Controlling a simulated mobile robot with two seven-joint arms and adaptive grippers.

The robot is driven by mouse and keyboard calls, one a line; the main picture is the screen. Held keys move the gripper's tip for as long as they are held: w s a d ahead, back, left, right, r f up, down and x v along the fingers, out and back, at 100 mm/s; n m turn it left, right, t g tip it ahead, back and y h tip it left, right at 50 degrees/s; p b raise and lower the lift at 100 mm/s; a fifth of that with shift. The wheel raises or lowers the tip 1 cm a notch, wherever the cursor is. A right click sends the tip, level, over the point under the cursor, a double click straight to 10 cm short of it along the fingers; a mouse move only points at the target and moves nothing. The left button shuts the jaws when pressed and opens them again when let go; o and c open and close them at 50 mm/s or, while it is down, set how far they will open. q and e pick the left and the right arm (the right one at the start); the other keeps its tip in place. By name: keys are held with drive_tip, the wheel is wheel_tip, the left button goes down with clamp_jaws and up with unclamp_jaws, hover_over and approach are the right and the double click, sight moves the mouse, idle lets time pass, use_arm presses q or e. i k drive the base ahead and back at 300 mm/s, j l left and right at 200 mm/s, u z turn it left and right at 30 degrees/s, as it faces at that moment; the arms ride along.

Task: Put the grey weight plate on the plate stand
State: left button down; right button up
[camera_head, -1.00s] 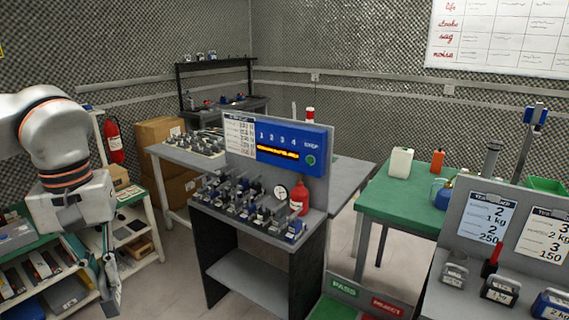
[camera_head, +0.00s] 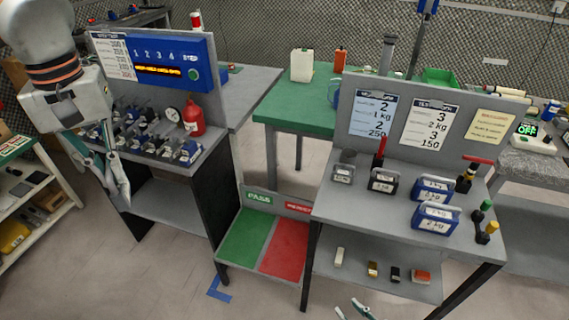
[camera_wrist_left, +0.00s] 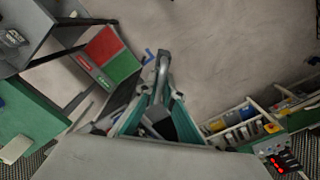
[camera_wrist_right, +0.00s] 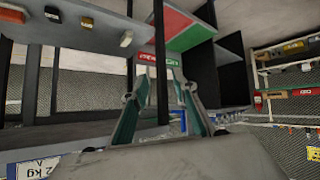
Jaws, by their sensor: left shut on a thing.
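My left gripper (camera_head: 115,185) hangs at the left, in front of the grey bench with the blue control box. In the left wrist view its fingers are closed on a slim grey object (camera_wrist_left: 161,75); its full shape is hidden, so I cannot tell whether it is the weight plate. A small grey block (camera_head: 343,173) stands at the left of the right-hand grey bench, beside a black weight (camera_head: 382,181). I cannot pick out a plate stand with certainty. My right gripper (camera_wrist_right: 157,112) is open and empty; its fingertips show at the bottom of the head view (camera_head: 357,309).
The right-hand bench (camera_head: 410,226) also holds blue weights (camera_head: 435,216) and upright pegs (camera_head: 485,222). Left of it is a low green-and-red tray (camera_head: 272,220). The blue control box (camera_head: 160,65) stands above crowded fixtures. Floor at lower left is clear.

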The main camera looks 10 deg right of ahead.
sight(335, 205)
drive_tip(key=i+l+z, duration=0.8)
drive_tip(key=k+j, duration=0.05)
drive_tip(key=k, duration=0.05)
